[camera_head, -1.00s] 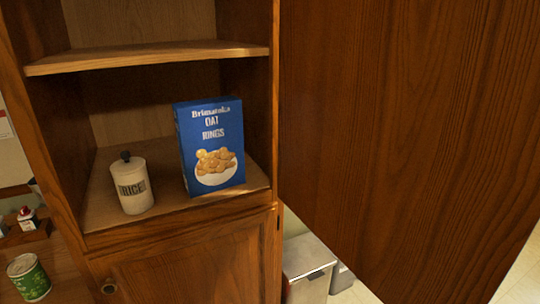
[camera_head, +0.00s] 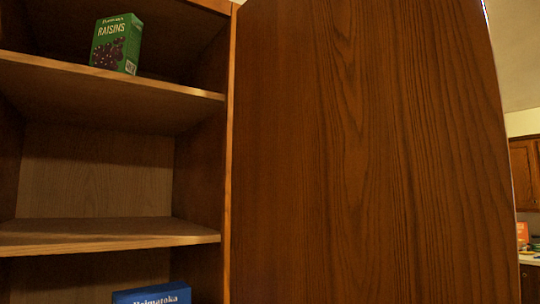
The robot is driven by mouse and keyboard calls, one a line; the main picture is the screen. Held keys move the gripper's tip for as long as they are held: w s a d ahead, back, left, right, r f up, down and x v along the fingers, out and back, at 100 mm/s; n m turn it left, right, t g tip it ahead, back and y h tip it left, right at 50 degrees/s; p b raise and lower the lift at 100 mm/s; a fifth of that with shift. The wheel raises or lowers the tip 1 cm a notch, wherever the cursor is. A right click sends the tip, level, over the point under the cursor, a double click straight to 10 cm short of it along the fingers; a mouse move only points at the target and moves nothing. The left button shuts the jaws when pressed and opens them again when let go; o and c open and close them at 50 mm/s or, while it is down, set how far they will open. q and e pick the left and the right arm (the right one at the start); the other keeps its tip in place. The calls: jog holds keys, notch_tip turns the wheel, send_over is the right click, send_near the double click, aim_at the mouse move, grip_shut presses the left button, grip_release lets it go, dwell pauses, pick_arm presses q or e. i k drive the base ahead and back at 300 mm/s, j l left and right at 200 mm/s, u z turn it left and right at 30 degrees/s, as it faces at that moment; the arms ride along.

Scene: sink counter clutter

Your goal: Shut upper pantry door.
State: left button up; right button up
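The upper pantry door (camera_head: 370,150) is a tall brown wood panel. It stands open, swung out to the right of the pantry, and fills the middle and right of the view. The pantry (camera_head: 231,150) is open at the left, with its shelves showing. A green raisins box (camera_head: 116,44) stands on the top visible shelf (camera_head: 100,77). The top of a blue cereal box (camera_head: 152,294) shows at the bottom edge. No handle shows on the door face I see. Neither of my grippers is in view.
The middle shelf (camera_head: 110,238) is empty where I can see it. Past the door's right edge are a brown wall cabinet (camera_head: 524,175) and a counter (camera_head: 529,258) with an orange item (camera_head: 522,232) on it, farther off.

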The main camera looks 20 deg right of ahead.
aim_at(370, 161)
jog(key=l+u, duration=0.35)
jog(key=l, duration=0.25)
jog(key=l+u, duration=0.35)
jog(key=l, duration=0.2)
jog(key=k+l+u, duration=0.3)
jog(key=l, duration=0.6)
jog(key=k+l, duration=0.1)
jog(key=l, duration=0.25)
